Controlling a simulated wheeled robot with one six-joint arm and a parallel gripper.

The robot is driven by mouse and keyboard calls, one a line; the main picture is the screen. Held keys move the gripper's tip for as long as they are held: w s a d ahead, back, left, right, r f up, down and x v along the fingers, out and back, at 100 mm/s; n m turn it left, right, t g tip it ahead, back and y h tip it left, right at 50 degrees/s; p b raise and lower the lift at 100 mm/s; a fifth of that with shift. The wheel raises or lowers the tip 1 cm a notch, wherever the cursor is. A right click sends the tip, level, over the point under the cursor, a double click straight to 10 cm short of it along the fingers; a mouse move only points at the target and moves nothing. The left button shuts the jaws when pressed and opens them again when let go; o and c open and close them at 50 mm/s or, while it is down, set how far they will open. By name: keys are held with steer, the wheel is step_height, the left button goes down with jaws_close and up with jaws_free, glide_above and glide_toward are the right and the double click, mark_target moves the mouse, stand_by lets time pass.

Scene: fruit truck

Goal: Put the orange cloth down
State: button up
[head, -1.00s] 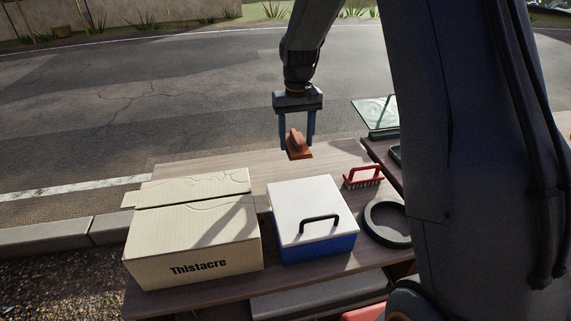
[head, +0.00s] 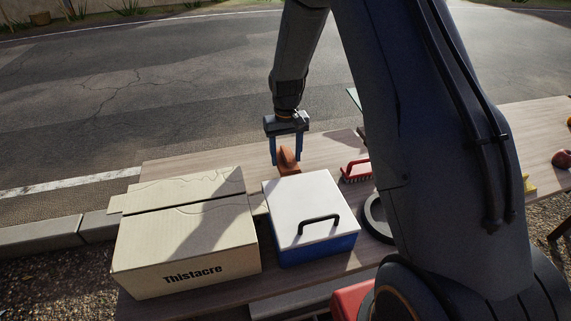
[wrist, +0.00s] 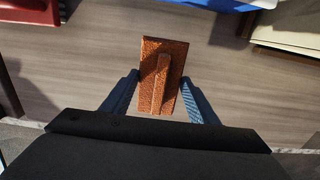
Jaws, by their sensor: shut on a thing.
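The orange cloth (head: 288,160) is a rust-orange piece with a flat base and a raised ridge. My gripper (head: 287,162) is shut on the ridge, with one blue finger on each side. In the wrist view the cloth (wrist: 165,78) sits between the fingers of my gripper (wrist: 161,95), its flat side spread over the wooden table top. It is low over the table, behind the cooler; I cannot tell whether it touches the wood.
A cooler with a white lid (head: 285,205) stands just in front of the cloth. A cardboard box (head: 185,245) is to its left, and a red brush (head: 356,171) to its right. Bare wooden table (head: 215,160) lies behind the box and around the cloth.

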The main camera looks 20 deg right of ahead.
mark_target(286, 166)
steer(key=shift+f+p, duration=0.65)
steer(key=shift+f, duration=1.5)
steer(key=shift+f, duration=0.2)
steer(key=o, duration=1.1)
steer(key=shift+s+a+f, duration=0.1)
